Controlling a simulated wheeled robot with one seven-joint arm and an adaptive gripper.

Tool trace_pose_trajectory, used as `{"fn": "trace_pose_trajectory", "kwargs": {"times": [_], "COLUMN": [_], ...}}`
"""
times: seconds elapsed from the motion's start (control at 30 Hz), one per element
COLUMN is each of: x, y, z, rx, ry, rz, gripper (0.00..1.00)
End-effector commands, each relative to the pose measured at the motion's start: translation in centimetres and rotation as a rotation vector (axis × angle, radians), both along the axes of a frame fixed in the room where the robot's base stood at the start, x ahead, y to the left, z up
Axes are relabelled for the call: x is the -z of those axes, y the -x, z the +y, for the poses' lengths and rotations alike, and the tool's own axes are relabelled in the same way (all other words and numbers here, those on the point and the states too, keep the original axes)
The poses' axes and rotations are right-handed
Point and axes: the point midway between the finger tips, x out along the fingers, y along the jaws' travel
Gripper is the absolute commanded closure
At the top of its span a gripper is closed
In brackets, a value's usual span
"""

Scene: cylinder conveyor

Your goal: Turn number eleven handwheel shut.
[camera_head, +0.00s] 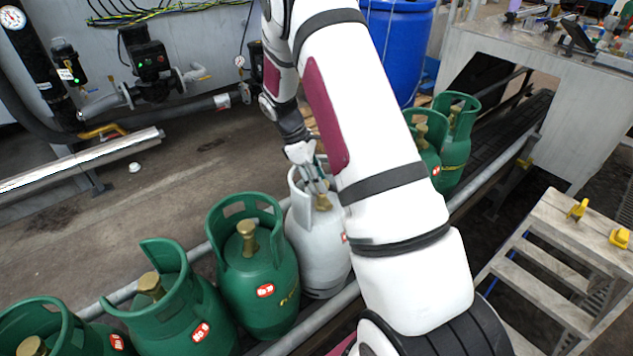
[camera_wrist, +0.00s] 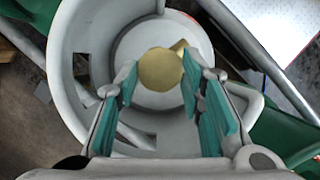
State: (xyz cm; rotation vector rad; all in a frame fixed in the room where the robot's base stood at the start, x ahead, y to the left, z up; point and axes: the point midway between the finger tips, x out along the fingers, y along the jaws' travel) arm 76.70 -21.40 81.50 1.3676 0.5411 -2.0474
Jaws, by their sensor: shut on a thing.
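A light grey gas cylinder (camera_head: 318,250) stands in the row on the conveyor, between green ones. Its red label is mostly hidden by my arm, so I cannot read its number. Its brass handwheel (camera_head: 323,203) sits inside the open collar (camera_head: 294,190). In the wrist view the round brass handwheel (camera_wrist: 160,69) lies between the tips of the teal-padded fingers. My gripper (camera_wrist: 159,80) is shut on this handwheel from above, one finger on each side. In the head view my gripper (camera_head: 318,182) reaches down into the collar.
Green cylinders (camera_head: 260,285) stand close on the left, and more (camera_head: 458,140) stand on the right behind my arm. A conveyor rail (camera_head: 315,318) runs along the front. A blue drum (camera_head: 400,50) stands behind. Wooden steps (camera_head: 545,262) are at the right.

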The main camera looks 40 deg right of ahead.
Motion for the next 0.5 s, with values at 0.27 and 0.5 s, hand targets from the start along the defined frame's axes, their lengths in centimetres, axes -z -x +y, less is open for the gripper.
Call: {"fn": "trace_pose_trajectory", "kwargs": {"times": [0.27,0.5], "x": [0.17,0.14], "y": [-0.26,-0.32], "z": [-0.27,-0.39], "rx": [0.263,0.455], "ry": [0.0,0.0], "rz": [-0.001,-0.001], "gripper": [0.93,0.93]}}
